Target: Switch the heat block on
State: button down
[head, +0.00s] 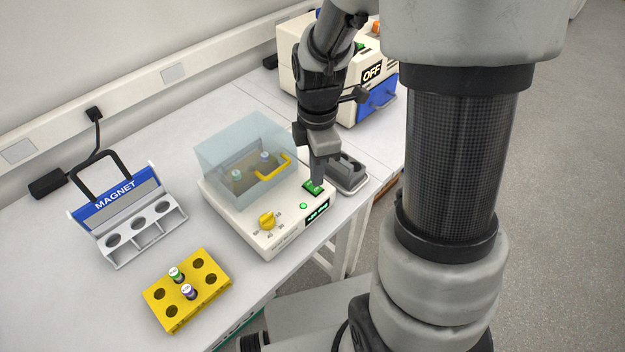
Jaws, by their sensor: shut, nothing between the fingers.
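The heat block (250,232) is a cream box on the bench with a clear lid (236,142) shut over tubes inside. Its front panel has a yellow knob (267,221), a lit green lamp (303,206), a lit green display (318,213) and a green switch (313,189). My gripper (317,182) points down at the green switch, with its fingertips at or just over it. The fingers are shut and hold nothing. They hide part of the switch, and I cannot tell whether they touch it.
A yellow rack (211,292) with two tubes stands at the front. A magnet stand (150,243) is at the left. A grey tray (358,182) lies right of the heat block. A cream machine marked OFF (345,95) stands behind my arm.

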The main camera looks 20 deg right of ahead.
jog(key=shift+r+p, duration=1.6)
jog(key=shift+r, duration=0.8)
